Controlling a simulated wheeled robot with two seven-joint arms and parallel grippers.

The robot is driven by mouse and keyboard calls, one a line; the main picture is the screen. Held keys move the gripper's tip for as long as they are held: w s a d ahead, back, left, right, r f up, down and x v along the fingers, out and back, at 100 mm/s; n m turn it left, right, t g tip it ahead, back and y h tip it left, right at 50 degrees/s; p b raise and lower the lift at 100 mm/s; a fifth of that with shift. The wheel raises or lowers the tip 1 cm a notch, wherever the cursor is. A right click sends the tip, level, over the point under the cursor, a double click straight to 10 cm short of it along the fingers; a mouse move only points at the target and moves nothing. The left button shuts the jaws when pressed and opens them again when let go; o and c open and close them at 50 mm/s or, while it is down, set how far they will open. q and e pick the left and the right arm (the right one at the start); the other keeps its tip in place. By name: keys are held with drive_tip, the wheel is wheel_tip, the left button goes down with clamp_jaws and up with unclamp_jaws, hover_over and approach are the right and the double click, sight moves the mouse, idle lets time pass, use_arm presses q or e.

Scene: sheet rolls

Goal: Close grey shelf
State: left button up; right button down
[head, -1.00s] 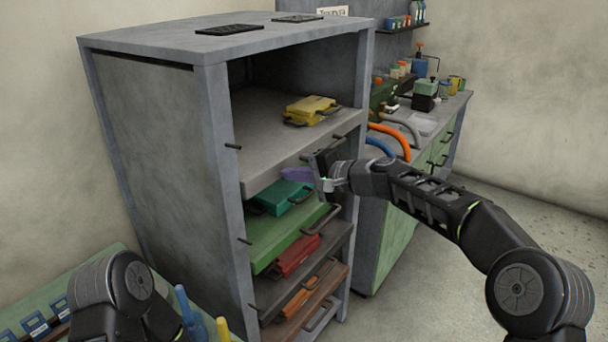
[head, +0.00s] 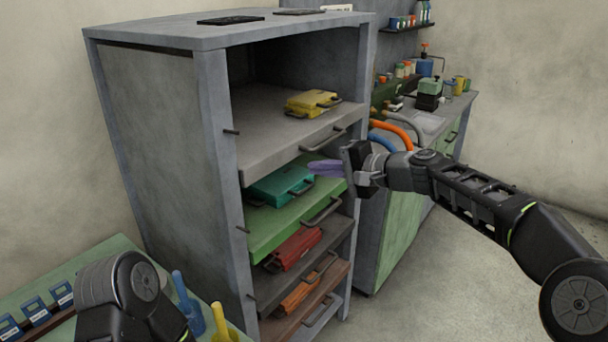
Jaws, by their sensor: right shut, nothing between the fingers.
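The grey shelf (head: 275,152) is the upper pull-out shelf of the tall grey cabinet. It carries a yellow case (head: 313,102) and has a dark handle (head: 325,139) on its front face. Its front right corner appears to overlap the right cabinet post; I cannot tell exactly how far it stands out.
Below are a green shelf (head: 272,228) with a teal case (head: 281,186), a dark shelf with a red case (head: 293,250), and a brown shelf with an orange case (head: 301,291). A bench with hoses (head: 397,128) stands right. Floor is clear at right.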

drive_tip(key=b+v, duration=0.1)
drive_tip(key=v, duration=0.4)
drive_tip(key=shift+s+d, duration=0.15)
drive_tip(key=shift+s, duration=0.05)
drive_tip(key=s+d+f+h, duration=0.2)
drive_tip(key=f, duration=0.9)
drive_tip(key=s+d+f+n+h, duration=0.1)
drive_tip(key=s+d+f+h, duration=0.15)
drive_tip(key=f, duration=0.85)
drive_tip(key=s+d+f+h, duration=0.1)
drive_tip(key=f+h, duration=0.2)
drive_tip(key=f, duration=0.9)
drive_tip(key=s+f+n+g, duration=0.2)
drive_tip(key=s+f+g, duration=0.1)
drive_tip(key=s+f, duration=1.15)
drive_tip(key=s+f+g, duration=0.2)
drive_tip(key=s+f, duration=0.1)
drive_tip(key=s, duration=0.7)
drive_tip(key=s+f+n+g, duration=0.1)
drive_tip(key=s+f, duration=0.3)
drive_tip(key=s, duration=0.6)
drive_tip(key=shift+n+g+h, duration=0.3)
drive_tip(key=shift+g+h, duration=0.05)
drive_tip(key=shift+g, duration=0.25)
